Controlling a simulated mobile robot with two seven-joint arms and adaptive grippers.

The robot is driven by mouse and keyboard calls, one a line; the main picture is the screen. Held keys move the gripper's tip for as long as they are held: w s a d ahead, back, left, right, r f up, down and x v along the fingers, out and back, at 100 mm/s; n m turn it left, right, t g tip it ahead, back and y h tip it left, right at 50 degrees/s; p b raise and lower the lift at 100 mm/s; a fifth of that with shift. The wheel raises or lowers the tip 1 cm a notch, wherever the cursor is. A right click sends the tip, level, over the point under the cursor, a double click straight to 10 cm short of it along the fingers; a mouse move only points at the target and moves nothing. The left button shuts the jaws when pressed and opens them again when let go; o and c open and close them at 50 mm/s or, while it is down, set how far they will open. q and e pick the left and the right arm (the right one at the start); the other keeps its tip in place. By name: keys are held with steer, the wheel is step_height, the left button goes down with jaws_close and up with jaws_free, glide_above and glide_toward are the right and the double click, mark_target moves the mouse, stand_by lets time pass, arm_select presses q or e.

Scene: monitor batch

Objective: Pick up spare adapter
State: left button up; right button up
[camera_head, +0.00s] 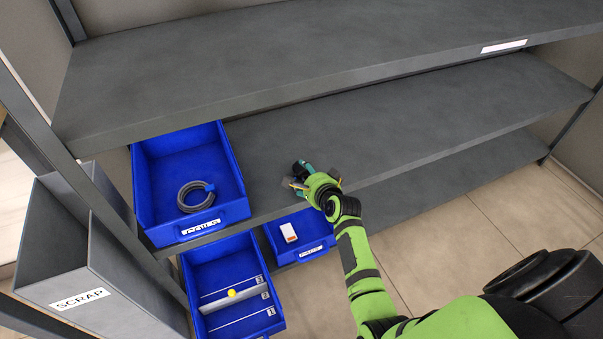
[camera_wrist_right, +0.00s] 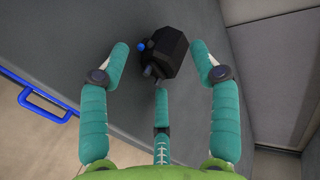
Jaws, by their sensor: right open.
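A black, faceted block that looks like the spare adapter (camera_wrist_right: 170,56) lies on the grey shelf in the right wrist view. It has a small blue knob and short grey prongs on one side. My right gripper (camera_wrist_right: 160,64) is open, with its teal fingers spread around the near side of the block; whether any finger touches it I cannot tell. In the head view my right gripper (camera_head: 303,176) is over the front edge of the middle shelf (camera_head: 410,125), and it largely hides the block there. My left gripper is not in view.
A blue bin (camera_head: 143,192) with a coiled grey cable (camera_head: 183,199) stands left of the gripper. Two lower blue bins hold a white box (camera_head: 289,232) and a yellow ball (camera_head: 232,293). A grey SCRAP bin (camera_head: 62,245) is at left. The upper shelf (camera_head: 250,55) overhangs; the middle shelf's right is clear.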

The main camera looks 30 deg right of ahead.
steer(key=shift+w, duration=0.25)
steer(key=shift+f, duration=0.1)
jaws_close()
steer(key=shift+s, duration=0.1)
